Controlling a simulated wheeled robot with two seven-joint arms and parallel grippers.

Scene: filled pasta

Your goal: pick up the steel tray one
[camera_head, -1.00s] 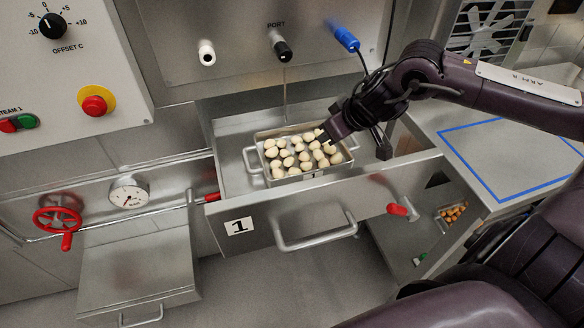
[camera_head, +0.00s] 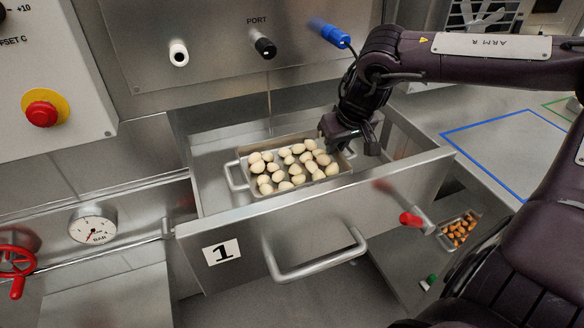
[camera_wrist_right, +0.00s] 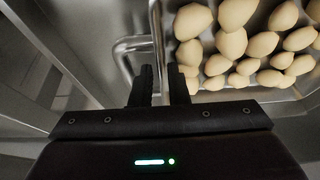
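The steel tray (camera_head: 243,172) sits in the open drawer marked 1 and holds many pale, rounded pieces. It has a wire handle at its left end; its right end is partly hidden by my right gripper (camera_head: 350,145). In the right wrist view, the tray wall (camera_wrist_right: 158,30) runs down between the two dark fingers of my right gripper (camera_wrist_right: 160,72), with a gap showing between them. A tray handle (camera_wrist_right: 124,50) lies just left of the fingers. Whether the fingers touch the wall is not clear. My left gripper is out of view.
The drawer (camera_head: 225,213) is pulled out, with a bar handle (camera_head: 318,268) on its front. A blue plug (camera_head: 330,33) with a cable hangs above. A second small tray of orange pieces (camera_head: 458,230) is lower right. A counter with a blue outline (camera_head: 480,128) lies right.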

